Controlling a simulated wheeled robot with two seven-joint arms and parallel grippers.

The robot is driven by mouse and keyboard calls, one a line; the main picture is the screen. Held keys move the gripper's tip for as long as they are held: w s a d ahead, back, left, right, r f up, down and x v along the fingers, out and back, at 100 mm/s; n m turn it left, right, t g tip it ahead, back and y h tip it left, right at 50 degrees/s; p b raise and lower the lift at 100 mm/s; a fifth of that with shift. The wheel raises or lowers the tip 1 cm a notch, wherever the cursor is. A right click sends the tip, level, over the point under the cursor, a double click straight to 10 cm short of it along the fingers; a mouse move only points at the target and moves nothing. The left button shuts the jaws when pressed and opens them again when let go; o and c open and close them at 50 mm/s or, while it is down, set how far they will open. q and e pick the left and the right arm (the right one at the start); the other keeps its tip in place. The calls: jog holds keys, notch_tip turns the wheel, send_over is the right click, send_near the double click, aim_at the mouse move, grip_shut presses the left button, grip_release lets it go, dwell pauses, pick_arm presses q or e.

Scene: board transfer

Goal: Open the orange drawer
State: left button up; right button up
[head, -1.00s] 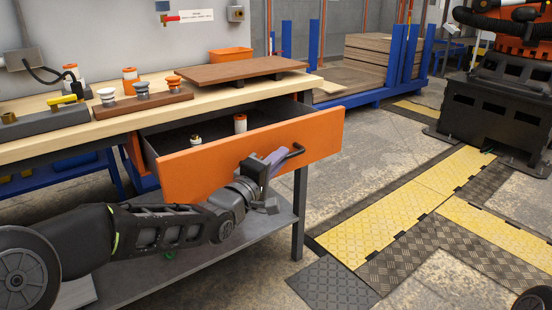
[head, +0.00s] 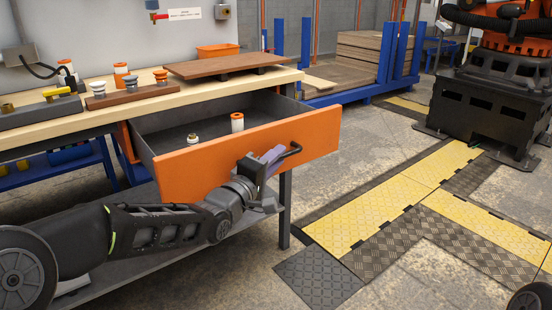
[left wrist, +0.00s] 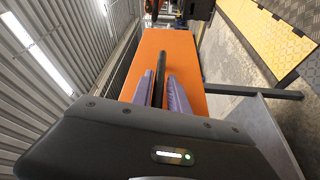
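The orange drawer (head: 215,165) under the wooden workbench is pulled well out, and its dark inside shows. A black bar handle (head: 291,150) is on its front. My left gripper (head: 275,156), with purple fingers, is at this handle. In the left wrist view, the left gripper (left wrist: 162,92) has one finger on each side of the black handle (left wrist: 161,62), closed on it, with the orange drawer front (left wrist: 188,48) beyond. A white roll with orange ends (head: 237,122) and a small pale fitting (head: 193,138) are in the drawer. My right gripper is out of view.
The workbench (head: 60,130) carries a brown board (head: 225,66), an orange bin (head: 218,50) and several valve-like parts. Its steel leg (head: 284,210) stands below the drawer. Yellow floor plates (head: 365,218) lie to the right. A dark machine base (head: 485,110) stands farther right.

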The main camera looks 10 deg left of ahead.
pick_arm(q)
jog(key=shift+o, duration=1.3)
jog(key=p+v, duration=0.2)
jog(key=v, duration=0.5)
jog(key=shift+s, duration=0.35)
jog(key=shift+a, duration=0.2)
